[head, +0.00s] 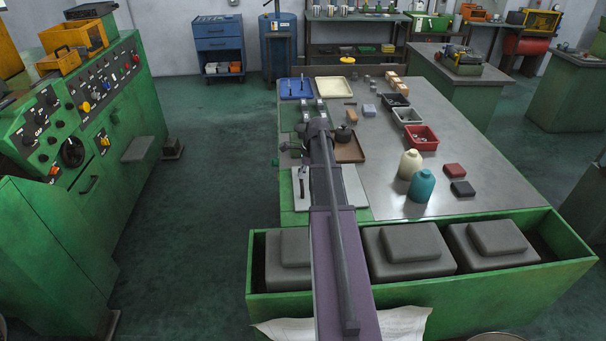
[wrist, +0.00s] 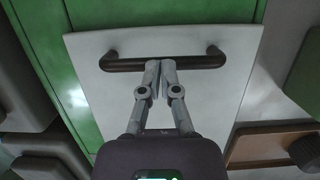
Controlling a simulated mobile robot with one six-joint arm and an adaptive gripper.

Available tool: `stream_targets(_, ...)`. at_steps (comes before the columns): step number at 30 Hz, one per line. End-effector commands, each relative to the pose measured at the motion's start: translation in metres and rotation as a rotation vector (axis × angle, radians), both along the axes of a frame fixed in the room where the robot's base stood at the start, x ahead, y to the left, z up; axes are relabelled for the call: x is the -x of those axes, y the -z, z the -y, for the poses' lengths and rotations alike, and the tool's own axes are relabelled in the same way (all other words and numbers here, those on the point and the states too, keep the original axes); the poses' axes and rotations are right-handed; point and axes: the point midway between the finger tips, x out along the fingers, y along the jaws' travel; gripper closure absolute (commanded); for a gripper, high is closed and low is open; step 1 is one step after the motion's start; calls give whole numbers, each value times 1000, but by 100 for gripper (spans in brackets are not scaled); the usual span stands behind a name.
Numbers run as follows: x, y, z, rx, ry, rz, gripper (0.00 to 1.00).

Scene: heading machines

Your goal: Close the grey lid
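The lid is a pale grey panel (wrist: 210,95) with a dark bar handle (wrist: 195,62) near its upper edge in the wrist view. My gripper (wrist: 161,66) is in front of the panel, with its two fingers together and their tips at the middle of the handle. The bar runs sideways across the tips, not visibly between them; whether they touch it is unclear. In the head view the pale panel (head: 355,190) lies at the table's near left corner, partly hidden by my arm. How far the lid stands open is not clear.
Green surfaces (wrist: 225,12) border the panel in the wrist view. A brown tray (head: 352,151) with a dark round object lies just beyond it. A green trough (head: 450,295) with grey blocks runs along the front. Cream (head: 410,164) and teal (head: 422,186) bottles stand to the right.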

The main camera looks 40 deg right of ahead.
Motion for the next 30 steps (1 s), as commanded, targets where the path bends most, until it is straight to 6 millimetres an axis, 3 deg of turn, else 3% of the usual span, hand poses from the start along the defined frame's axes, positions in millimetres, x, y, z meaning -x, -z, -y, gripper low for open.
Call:
stream_targets(14,3,-6,-3,-2,-4,-7,100)
stream_targets(30,6,-50,6,0,0,2,100)
